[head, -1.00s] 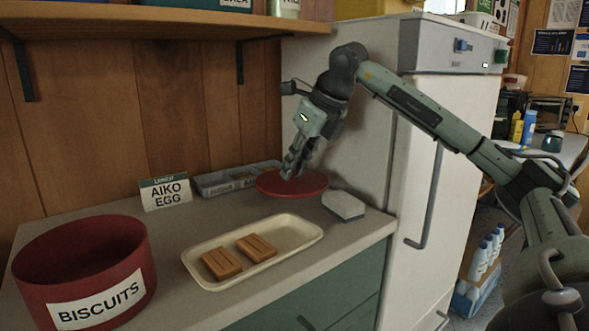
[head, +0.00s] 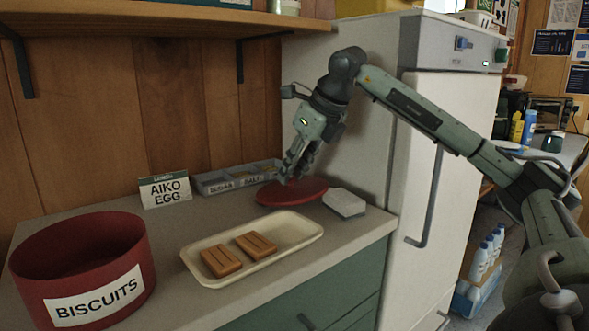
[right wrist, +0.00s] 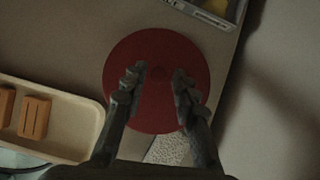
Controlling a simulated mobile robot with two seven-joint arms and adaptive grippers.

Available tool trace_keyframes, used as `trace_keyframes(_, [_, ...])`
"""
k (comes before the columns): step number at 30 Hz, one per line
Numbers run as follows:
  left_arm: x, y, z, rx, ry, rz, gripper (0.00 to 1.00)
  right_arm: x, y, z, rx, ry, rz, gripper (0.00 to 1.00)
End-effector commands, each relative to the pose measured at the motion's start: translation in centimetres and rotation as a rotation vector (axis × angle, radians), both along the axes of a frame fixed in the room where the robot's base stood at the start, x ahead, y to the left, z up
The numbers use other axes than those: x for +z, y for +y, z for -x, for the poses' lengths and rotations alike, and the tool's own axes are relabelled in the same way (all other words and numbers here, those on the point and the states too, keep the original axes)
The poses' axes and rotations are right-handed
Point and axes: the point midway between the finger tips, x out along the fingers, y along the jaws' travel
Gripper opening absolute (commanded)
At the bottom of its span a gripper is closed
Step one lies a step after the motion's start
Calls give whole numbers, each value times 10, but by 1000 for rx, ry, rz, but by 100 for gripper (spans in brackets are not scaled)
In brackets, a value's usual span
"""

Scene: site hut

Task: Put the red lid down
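The red lid (head: 312,191) is a flat disc at the back right of the counter (head: 164,228), beside the white-and-grey block. It looks slightly tilted, its right side higher; whether its whole underside touches the counter cannot be told. My right gripper (head: 289,178) is just above it. In the right wrist view, the fingers (right wrist: 157,80) stand apart on either side of the small knob of the lid (right wrist: 157,117), with gaps between. The red biscuit tin (head: 130,255), labelled BISCUITS, is open-topped at the front left. My left gripper is not in view.
A cream tray (head: 203,279) with two brown bars (head: 256,245) lies mid-counter. The block (head: 344,203) is right of the lid. A white fridge (head: 440,110) borders the right.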

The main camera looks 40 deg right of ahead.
Motion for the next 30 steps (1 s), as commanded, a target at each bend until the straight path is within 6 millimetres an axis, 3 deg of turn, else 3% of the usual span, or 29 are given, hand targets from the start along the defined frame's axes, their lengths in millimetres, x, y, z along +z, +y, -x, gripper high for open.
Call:
trace_keyframes(12, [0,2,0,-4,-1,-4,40,5,0,0,0,-1,0,38])
trace_keyframes(14, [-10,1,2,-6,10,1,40,10,0,0,0,-2,0,38])
trace_keyframes(17, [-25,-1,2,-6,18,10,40,22,0,2,0,-5,1,38])
trace_keyframes(30, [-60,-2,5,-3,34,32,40,103,-1,50,0,-3,0,38])
